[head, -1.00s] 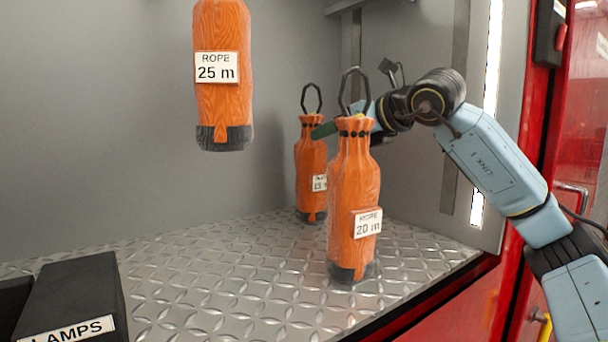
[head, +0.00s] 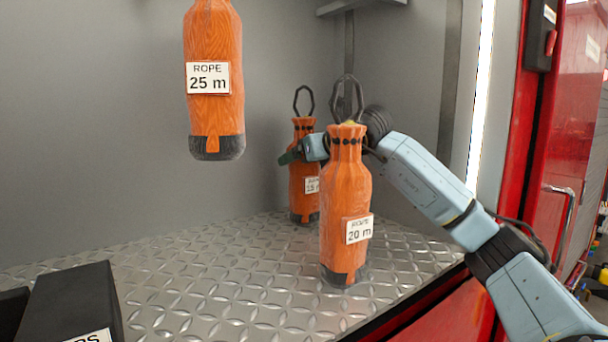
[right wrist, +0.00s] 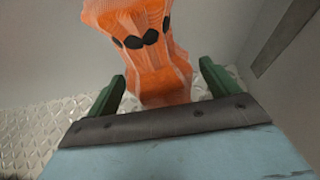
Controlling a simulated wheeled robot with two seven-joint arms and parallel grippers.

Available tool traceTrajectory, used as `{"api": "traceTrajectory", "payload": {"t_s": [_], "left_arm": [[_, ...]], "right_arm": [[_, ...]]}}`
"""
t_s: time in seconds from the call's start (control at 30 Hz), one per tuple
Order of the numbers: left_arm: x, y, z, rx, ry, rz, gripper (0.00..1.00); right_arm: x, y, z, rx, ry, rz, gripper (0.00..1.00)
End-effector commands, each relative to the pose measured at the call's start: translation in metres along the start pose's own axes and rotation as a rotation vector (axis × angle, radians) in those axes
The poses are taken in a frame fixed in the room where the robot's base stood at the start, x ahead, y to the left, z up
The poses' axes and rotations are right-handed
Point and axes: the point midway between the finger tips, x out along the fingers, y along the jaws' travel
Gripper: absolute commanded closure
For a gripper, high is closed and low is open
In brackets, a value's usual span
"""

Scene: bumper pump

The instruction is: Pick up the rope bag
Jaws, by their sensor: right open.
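Three orange rope bags show in the head view. The back one (head: 302,205), labelled what looks like 15 m, stands upright with a black loop on top. The 20 m bag (head: 343,200) stands in front of it to the right. The 25 m bag (head: 212,115) is up at the left, its top out of view. My right gripper (head: 296,155) is at the neck of the back bag, partly hidden behind the 20 m bag. In the right wrist view its green fingers (right wrist: 162,75) are apart, with an orange bag's neck (right wrist: 160,80) between and beyond them. My left gripper is out of view.
A black lamps box (head: 70,305) is at the lower left. A red door frame (head: 520,130) edges the right side. The floor at front left centre is clear.

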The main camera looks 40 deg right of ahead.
Motion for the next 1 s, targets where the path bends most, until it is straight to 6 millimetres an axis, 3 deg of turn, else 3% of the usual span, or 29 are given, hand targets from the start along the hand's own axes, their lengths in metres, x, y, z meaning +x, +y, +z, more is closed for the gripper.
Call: {"api": "traceTrajectory", "payload": {"t_s": [0.1, 0.33, 0.9, 1.0], "left_arm": [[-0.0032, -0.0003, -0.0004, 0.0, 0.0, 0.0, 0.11], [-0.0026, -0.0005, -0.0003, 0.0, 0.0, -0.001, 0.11], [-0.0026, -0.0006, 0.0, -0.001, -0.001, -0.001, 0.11], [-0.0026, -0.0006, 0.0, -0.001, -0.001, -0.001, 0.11]], "right_arm": [[0.0101, 0.0004, 0.0006, 0.0, 0.0, 0.001, 0.13], [0.0119, 0.0, -0.0002, -0.001, -0.001, 0.0, 0.13], [0.0114, 0.0, 0.0, -0.001, -0.001, 0.0, 0.86], [0.0097, -0.0003, 0.0029, 0.0, -0.009, 0.001, 0.89]]}}
